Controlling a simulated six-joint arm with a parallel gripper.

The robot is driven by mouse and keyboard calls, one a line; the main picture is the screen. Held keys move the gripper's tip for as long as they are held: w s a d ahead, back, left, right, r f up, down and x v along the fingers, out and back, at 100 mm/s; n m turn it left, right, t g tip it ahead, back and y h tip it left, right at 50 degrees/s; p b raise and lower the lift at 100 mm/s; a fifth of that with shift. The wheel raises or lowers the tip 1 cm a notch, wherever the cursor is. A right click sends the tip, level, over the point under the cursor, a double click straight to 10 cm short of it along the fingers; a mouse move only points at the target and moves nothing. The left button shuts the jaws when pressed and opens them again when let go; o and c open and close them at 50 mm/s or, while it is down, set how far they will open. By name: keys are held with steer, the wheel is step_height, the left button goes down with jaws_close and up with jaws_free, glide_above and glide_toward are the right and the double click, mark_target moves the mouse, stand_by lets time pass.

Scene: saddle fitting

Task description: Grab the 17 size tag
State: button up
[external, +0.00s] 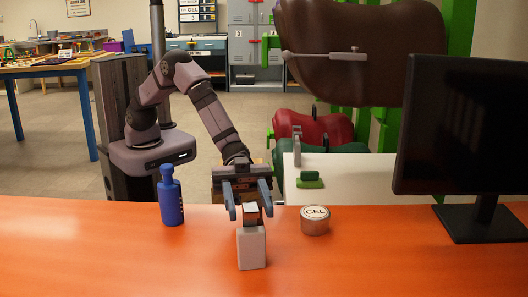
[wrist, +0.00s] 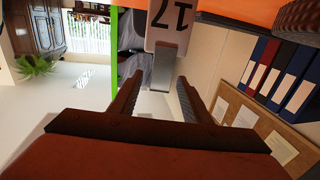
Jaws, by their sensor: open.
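The 17 size tag (external: 251,248) is a pale block standing upright on the orange counter, with a narrower grey grip on top. The wrist view shows the tag (wrist: 172,22) upside down at the top, its number 17 readable, with the grey grip (wrist: 164,70) pointing toward my gripper. My gripper (external: 250,212) is open above the tag, one finger on either side of the grip. In the wrist view my gripper (wrist: 160,88) has its two fingers apart near the grip's end. I cannot tell whether either finger touches it.
A blue bottle (external: 171,198) stands left of the tag on the orange counter (external: 90,250). A round GEL tin (external: 315,221) sits to the right. A green-topped item (external: 310,180) is on the white surface behind. A black monitor (external: 462,130) stands far right. The counter's front left is clear.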

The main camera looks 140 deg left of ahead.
mark_target(251, 212)
steer(key=shift+p+x, duration=0.35)
steer(key=shift+x, duration=2.25)
steer(key=shift+r, duration=0.15)
steer(key=shift+c, duration=0.6)
jaws_close()
